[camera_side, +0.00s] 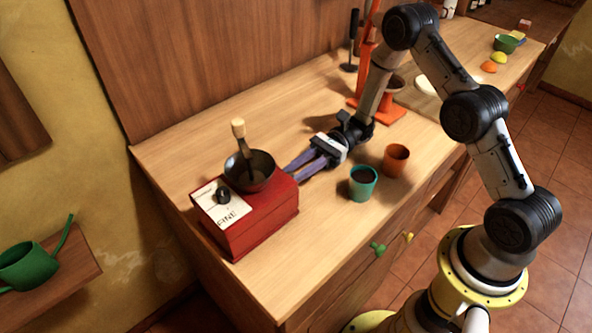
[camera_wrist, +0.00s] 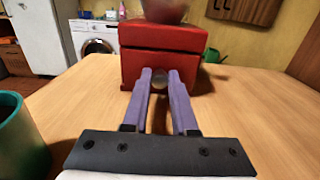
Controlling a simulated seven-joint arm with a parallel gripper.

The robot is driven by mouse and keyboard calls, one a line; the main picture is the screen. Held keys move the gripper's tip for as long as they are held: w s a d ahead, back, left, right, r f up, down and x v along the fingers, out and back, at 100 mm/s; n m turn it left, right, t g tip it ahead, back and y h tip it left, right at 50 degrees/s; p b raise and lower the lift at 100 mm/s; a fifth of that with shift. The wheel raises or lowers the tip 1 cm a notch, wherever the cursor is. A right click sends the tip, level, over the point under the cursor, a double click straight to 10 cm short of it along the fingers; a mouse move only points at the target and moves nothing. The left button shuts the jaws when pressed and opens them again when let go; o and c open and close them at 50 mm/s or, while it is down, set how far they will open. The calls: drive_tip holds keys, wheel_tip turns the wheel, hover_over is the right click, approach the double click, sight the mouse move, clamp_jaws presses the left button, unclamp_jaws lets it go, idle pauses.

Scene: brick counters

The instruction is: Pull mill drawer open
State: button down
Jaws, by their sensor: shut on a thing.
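The red coffee mill (camera_side: 246,217) stands at the left end of the wooden counter, with a metal bowl (camera_side: 249,172) and a wooden-knobbed crank (camera_side: 239,132) on top. In the wrist view the mill's red drawer front (camera_wrist: 140,66) faces me, below the upper body. My gripper (camera_side: 293,171) reaches the mill's right side from the right, low over the counter. Its purple fingers (camera_wrist: 160,79) are shut on the round drawer knob (camera_wrist: 160,80), which shows between their tips. A dark line runs between drawer front and body; how far the drawer stands out I cannot tell.
A teal cup (camera_side: 363,184) with dark contents and an orange cup (camera_side: 396,159) stand near my wrist on the counter's front side. An orange stand (camera_side: 377,110) is behind my forearm. The counter between mill and cups is clear.

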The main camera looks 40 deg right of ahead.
idle(0.7)
drive_tip(key=d, duration=0.3)
drive_tip(key=shift+d, duration=0.2)
drive_tip(key=c, duration=0.7)
unclamp_jaws()
drive_tip(key=shift+r, duration=0.65)
drive_tip(key=s+d+r, duration=0.3)
drive_tip(key=s+r, duration=0.8)
drive_tip(key=s, duration=0.2)
drive_tip(key=shift+s+r, duration=0.35)
